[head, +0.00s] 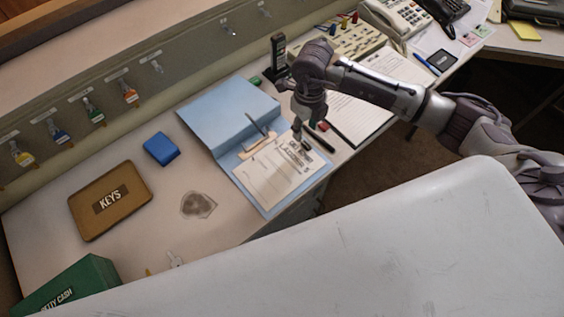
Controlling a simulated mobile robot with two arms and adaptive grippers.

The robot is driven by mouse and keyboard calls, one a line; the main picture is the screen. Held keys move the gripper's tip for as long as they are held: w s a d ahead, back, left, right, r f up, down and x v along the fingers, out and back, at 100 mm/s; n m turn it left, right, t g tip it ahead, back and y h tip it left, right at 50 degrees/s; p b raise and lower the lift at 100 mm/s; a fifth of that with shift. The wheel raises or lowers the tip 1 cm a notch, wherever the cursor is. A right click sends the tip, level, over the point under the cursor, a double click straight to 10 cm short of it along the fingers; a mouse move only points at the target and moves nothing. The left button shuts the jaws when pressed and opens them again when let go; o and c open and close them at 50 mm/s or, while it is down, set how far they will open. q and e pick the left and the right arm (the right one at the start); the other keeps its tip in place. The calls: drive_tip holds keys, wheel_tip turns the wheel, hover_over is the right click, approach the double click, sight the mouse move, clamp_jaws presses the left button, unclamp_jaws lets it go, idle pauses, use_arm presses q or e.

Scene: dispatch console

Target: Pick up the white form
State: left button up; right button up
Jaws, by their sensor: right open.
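A white form (268,176) with printed heading text, partly readable as "LADDER 3", lies in an open blue folder (232,112) on the desk. My right gripper (308,130) is open above the folder's right edge, near the form's upper right corner. Its fingers point down. I cannot tell how high it hangs or whether it touches anything. Another white sheet (372,108) with lines of writing lies to the right, partly hidden by my right arm. My left gripper is not in view.
A brown "KEYS" box (138,215), a blue box (161,149) and a green petty cash box (72,287) stand on the left. A black handset (279,60) stands behind the folder. A telephone (398,17) is at the back right. Tagged keys hang along the wall.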

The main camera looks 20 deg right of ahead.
sight(304, 141)
wheel_tip(304, 141, down, 6)
drive_tip(key=shift+w+r+p, duration=0.1)
drive_tip(key=shift+r+p, duration=0.05)
drive_tip(key=shift+p, duration=0.6)
clamp_jaws()
